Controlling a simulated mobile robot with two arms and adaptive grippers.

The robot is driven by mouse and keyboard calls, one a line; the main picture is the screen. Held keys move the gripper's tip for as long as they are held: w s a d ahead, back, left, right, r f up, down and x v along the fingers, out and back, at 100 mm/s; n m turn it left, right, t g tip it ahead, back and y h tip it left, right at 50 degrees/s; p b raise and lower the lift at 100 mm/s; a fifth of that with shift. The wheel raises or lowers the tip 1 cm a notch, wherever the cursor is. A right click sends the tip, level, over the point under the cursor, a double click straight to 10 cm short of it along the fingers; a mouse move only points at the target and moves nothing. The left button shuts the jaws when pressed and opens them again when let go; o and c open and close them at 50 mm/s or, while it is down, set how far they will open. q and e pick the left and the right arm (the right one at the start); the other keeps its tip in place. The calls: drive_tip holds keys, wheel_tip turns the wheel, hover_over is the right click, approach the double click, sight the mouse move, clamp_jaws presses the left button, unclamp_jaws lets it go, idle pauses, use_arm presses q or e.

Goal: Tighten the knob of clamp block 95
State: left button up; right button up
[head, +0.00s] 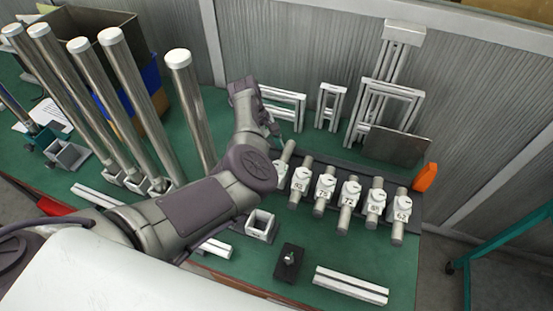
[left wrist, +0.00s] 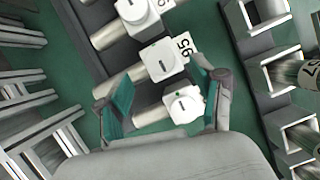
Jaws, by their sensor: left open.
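Clamp block 95 (left wrist: 160,61), a white block with a round knob on a grey rod, shows in the left wrist view with its label beside it. In the head view a row of such blocks stands on a dark rail; the second from the left (head: 301,177) appears to be the same one, its label too small to read surely. My right gripper is not in view.
Several tall metal tubes (head: 184,90) stand left of my arm. Metal frames (head: 380,100) and a grey plate (head: 396,146) stand behind the row. An orange object (head: 426,177) is at its right end. A black box (head: 289,262) and pale bars (head: 350,285) lie in front.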

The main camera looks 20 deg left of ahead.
sight(278, 165)
use_arm(q)
drive_tip(key=shift+x, duration=2.1)
drive_tip(key=shift+a, duration=0.1)
drive_tip(key=c, duration=1.1)
